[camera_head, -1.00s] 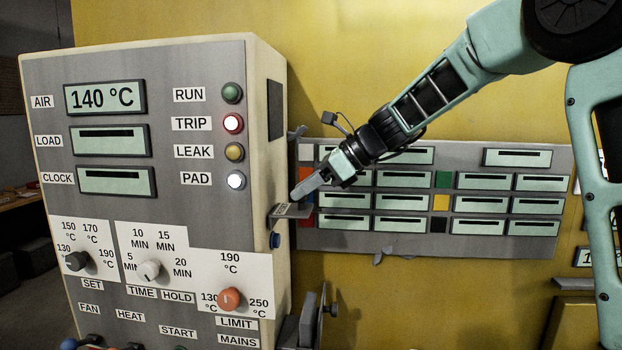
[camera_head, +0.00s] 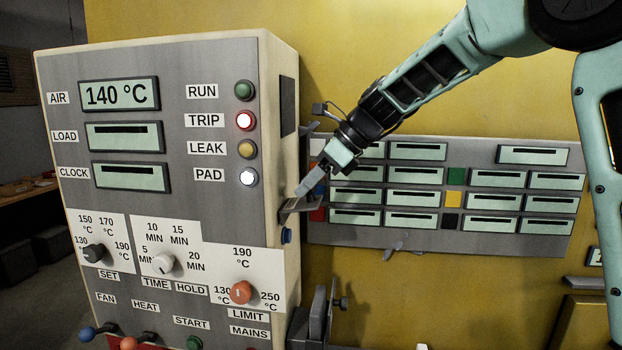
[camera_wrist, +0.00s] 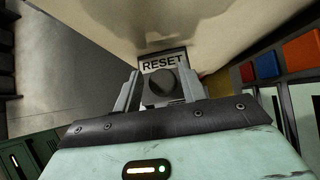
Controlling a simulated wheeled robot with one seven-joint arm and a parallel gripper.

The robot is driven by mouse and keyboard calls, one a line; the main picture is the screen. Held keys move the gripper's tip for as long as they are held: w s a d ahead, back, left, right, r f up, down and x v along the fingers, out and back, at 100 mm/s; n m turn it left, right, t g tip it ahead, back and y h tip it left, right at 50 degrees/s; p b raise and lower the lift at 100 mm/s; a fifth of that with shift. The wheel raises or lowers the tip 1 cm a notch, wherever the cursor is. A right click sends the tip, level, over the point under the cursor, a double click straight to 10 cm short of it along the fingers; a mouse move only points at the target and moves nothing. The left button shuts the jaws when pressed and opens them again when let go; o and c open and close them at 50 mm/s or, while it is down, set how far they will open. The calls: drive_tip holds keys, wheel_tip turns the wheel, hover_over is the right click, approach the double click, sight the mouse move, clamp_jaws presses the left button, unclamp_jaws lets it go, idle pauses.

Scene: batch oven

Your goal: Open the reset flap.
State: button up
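In the wrist view, the RESET label (camera_wrist: 162,63) shows just beyond my fingertips (camera_wrist: 160,78). The two fingers stand apart, one either side of a dark round knob-like part (camera_wrist: 163,83). I cannot tell whether they touch it. My gripper partly hides the flap in the head view.
A grey panel of displays (camera_head: 440,240) is on the yellow wall behind. A grey bracket (camera_head: 318,315) juts out below the flap.

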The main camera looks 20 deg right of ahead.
drive_tip(key=shift+o, duration=0.5)
drive_tip(key=shift+w, duration=0.1)
drive_tip(key=shift+r, duration=0.1)
drive_tip(key=shift+d+r, duration=0.2)
drive_tip(key=b+v, duration=0.5)
drive_tip(key=v, duration=1.2)
drive_tip(key=shift+s, duration=0.3)
drive_tip(key=shift+a+f, duration=0.1)
drive_tip(key=shift+f, duration=0.05)
